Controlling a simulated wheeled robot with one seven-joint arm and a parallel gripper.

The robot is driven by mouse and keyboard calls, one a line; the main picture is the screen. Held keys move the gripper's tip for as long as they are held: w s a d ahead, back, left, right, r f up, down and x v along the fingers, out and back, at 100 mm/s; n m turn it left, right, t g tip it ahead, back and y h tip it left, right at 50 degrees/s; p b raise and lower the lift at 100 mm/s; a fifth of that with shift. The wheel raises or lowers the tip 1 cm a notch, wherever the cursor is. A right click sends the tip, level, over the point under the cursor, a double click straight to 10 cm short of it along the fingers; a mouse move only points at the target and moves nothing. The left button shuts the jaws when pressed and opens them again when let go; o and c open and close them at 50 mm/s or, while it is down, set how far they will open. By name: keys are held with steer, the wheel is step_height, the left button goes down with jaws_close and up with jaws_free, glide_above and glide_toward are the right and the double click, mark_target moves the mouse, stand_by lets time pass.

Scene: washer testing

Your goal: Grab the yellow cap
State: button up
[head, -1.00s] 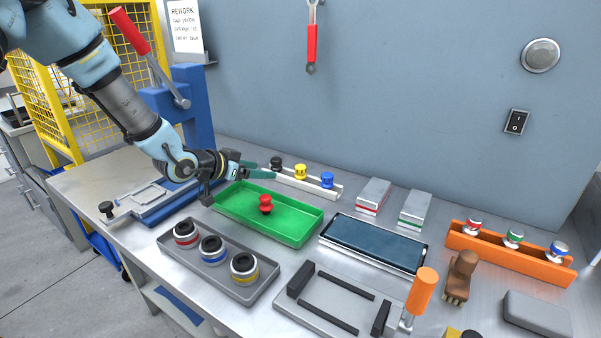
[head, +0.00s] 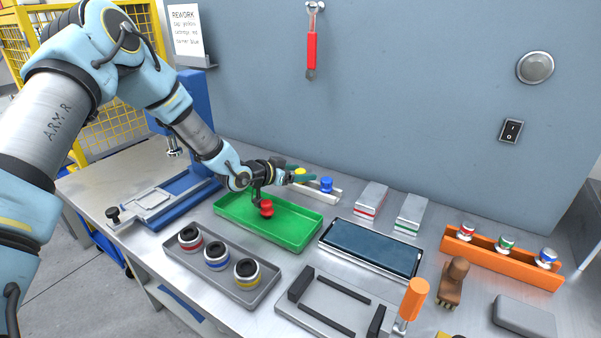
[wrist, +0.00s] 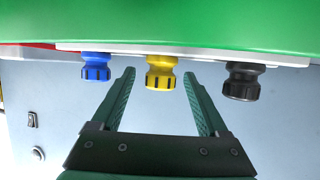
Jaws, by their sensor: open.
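The yellow cap (head: 300,171) sits on the white rack (head: 335,195) behind the green tray, largely hidden by my gripper (head: 311,173) in the head view. In the wrist view the yellow cap (wrist: 161,76) shows between the tips of my two green fingers (wrist: 160,80). My gripper is open, one finger on each side of the cap, with a gap on both sides. The blue cap (wrist: 95,67) is just outside the left finger and the black cap (wrist: 243,82) is outside the right one. In the head view the black cap is hidden behind my gripper.
A red cap (head: 266,208) is in the green tray (head: 300,238), close below my wrist. A grey tray (head: 180,262) with several ringed parts stands in front. The wall (head: 420,90) rises behind the rack.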

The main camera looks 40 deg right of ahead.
steer(key=shift+d+f, duration=0.2)
steer(key=shift+d, duration=0.1)
steer(key=shift+c, duration=0.2)
jaws_close()
